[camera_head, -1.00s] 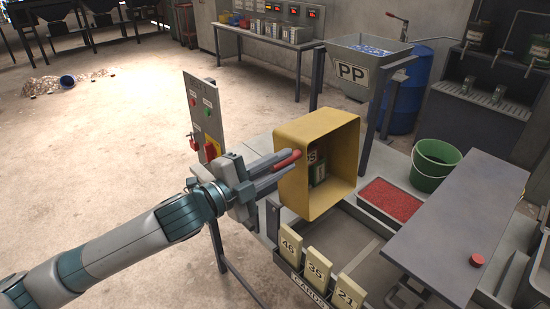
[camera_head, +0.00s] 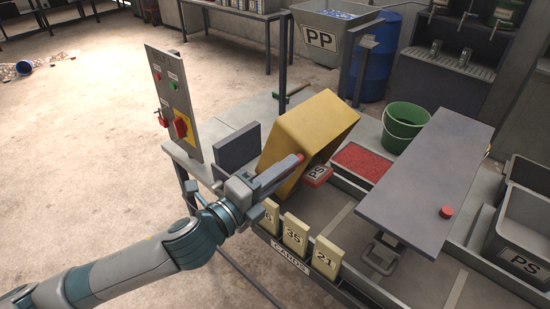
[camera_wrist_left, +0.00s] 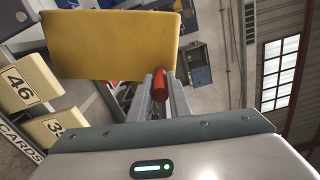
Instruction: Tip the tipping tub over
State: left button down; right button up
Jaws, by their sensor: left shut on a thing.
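The yellow tipping tub (camera_head: 305,132) is steeply tilted on the bench, its opening facing down to the right. It also shows in the left wrist view (camera_wrist_left: 110,45). My left gripper (camera_head: 290,166) is at the tub's near side, shut on its red handle (camera_wrist_left: 161,88). A red block with a pale label (camera_head: 316,175) is just below the tub's lower edge, over the grey tray; whether it touches the tub is unclear. The inside of the tub is hidden. My right gripper is not in view.
Number cards (camera_head: 295,234) stand in a holder at the bench's front edge. A tray of red granules (camera_head: 362,161) and a green bucket (camera_head: 403,126) are right of the tub. A grey raised plate (camera_head: 425,180) is farther right. A switch panel (camera_head: 173,103) stands at left.

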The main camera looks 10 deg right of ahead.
pick_arm(q)
jog(key=s+f+m, duration=0.1)
jog(key=s+d+f+m, duration=0.1)
jog(key=f, duration=0.1)
jog(key=s+d+f+m+b, duration=0.1)
jog(key=shift+f, duration=0.3)
jog(key=shift+f, duration=0.15)
dwell(0.3)
jog(key=c, duration=1.6)
grip_release()
jog(key=shift+d, duration=0.1)
jog(key=shift+c, duration=0.2)
